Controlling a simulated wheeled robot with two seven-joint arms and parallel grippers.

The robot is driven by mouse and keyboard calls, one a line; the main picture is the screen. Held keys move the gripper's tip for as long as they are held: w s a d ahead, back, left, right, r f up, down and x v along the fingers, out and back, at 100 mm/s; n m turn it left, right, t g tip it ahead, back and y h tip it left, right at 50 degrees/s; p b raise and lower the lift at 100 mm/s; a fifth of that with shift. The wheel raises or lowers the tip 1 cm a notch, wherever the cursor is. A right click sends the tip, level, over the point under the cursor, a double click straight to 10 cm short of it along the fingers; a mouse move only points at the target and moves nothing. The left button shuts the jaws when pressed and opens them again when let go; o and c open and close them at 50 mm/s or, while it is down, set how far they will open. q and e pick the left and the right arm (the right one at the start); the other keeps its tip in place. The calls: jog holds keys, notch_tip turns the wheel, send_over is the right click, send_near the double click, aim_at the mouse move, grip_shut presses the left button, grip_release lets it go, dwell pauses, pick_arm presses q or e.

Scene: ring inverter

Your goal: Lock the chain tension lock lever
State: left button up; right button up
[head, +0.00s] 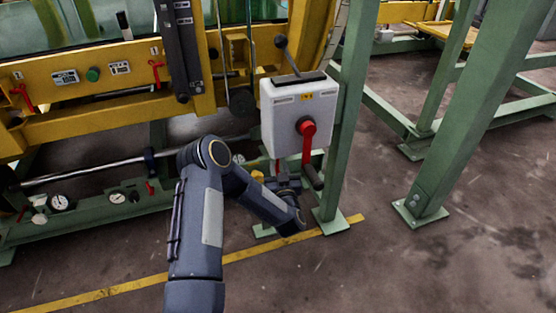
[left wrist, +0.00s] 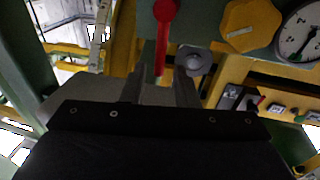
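A red lever (left wrist: 165,22) hangs from a green panel in the left wrist view, its narrow end pointing down towards my fingers. In the head view only a small red part (head: 277,167) shows there, behind my gripper. My left gripper (head: 284,183) is below the white box. In the left wrist view its two fingers (left wrist: 164,88) stand apart, and the lever's end shows in line with the gap. I see no contact, and cannot tell how deep the end reaches between them. The view does not label the lever. My right gripper is not in view.
A white box (head: 283,120) with a red rotary handle (head: 306,130) is just above my gripper. A green post (head: 344,110) stands right of it. A yellow knob (left wrist: 250,22) and a gauge (left wrist: 298,35) are beside the lever. Floor is free at front right.

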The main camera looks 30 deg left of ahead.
pick_arm(q)
jog(key=p+v, duration=0.1)
jog(key=v, duration=0.3)
jog(key=shift+s+d, duration=0.2)
jog(key=shift+f, duration=0.1)
